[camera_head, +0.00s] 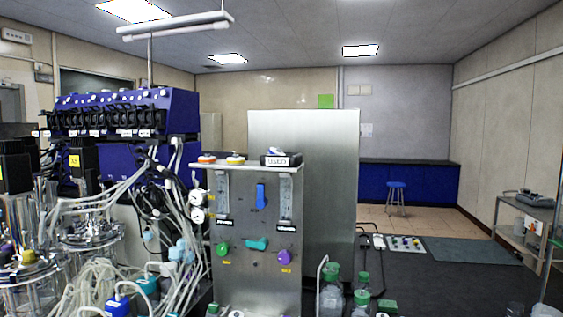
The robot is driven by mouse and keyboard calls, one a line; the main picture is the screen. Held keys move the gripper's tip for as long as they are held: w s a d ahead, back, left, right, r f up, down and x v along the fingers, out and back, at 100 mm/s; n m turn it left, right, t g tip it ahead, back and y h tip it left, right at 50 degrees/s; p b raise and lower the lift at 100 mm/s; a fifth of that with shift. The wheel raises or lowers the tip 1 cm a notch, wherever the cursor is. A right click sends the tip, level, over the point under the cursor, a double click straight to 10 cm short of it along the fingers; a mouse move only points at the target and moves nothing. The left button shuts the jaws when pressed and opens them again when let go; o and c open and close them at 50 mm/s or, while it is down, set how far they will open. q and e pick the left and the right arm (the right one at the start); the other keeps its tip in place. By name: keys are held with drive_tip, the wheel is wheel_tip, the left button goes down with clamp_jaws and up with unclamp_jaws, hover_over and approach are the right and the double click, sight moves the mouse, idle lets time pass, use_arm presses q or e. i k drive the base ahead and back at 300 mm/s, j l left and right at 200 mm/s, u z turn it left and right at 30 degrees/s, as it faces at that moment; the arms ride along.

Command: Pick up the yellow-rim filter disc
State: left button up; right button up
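A small disc with a yellow-orange rim (235,160) lies on top of the steel control cabinet (239,190), near its left side. Just left of it is a similar disc with a red-orange rim (207,159). A black device with a white label (281,158) sits to the right on the same top. Neither of my grippers shows in the head view.
Blue pump units (125,112) and glass vessels with many hoses (90,240) crowd the left. Green-capped bottles (332,290) stand at the cabinet's lower right. A tall steel panel (330,180) rises behind the cabinet. A steel cart (525,215) stands at far right.

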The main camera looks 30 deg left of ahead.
sight(235, 160)
drive_tip(key=u, duration=1.3)
drive_tip(key=j+z, duration=0.2)
drive_tip(key=z, duration=0.25)
drive_tip(key=j+z, duration=0.2)
drive_tip(key=z, duration=0.2)
drive_tip(key=j+z, duration=0.2)
drive_tip(key=z, duration=0.25)
